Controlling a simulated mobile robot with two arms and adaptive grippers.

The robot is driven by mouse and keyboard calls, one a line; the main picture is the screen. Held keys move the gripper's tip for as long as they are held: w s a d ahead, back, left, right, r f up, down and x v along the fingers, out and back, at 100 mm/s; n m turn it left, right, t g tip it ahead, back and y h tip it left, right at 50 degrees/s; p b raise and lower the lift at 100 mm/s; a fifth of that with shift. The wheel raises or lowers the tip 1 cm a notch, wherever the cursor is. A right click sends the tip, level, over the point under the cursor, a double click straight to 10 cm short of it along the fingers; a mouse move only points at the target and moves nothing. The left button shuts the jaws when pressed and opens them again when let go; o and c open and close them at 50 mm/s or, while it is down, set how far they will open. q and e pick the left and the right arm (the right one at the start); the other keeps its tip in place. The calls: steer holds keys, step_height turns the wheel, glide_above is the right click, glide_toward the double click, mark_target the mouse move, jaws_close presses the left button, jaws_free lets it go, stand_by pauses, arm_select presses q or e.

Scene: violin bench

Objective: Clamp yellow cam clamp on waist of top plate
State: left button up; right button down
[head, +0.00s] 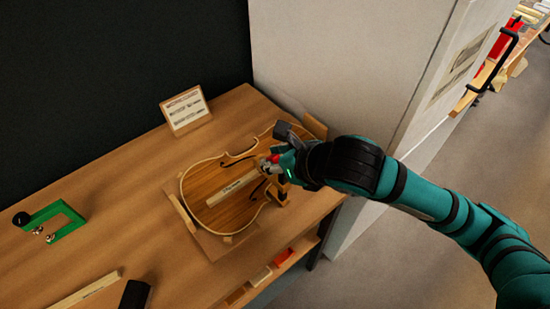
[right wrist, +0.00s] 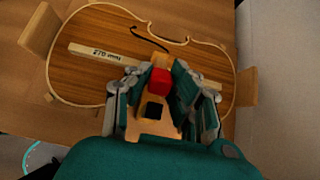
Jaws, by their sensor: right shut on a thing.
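The top plate (head: 205,185) is a striped brown violin plate with pale edging and dark f-holes, lying on the bench. It fills much of the right wrist view (right wrist: 90,75). My right gripper (head: 268,165) is over the plate's near side at the waist. Its fingers (right wrist: 157,95) are shut on a yellowish wooden piece with a red block and a black pad, which appears to be the yellow cam clamp (right wrist: 171,128). The gripper hides that waist edge, so I cannot tell whether the clamp touches or grips the plate. My left gripper is not in view.
A stick marked 270 mm (right wrist: 95,53) lies along the plate. Wooden blocks (right wrist: 42,30) stand at its ends. A green clamp (head: 68,226), a small sign (head: 186,110) and a pale bar (head: 83,291) are on the bench. A white wall stands behind right. The bench's left part has free room.

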mark_target(275, 156)
steer(key=c, duration=1.2)
jaws_free()
steer(key=shift+o, duration=0.2)
steer(key=shift+r, duration=0.1)
step_height(275, 156, up, 10)
steer(key=shift+f, duration=0.1)
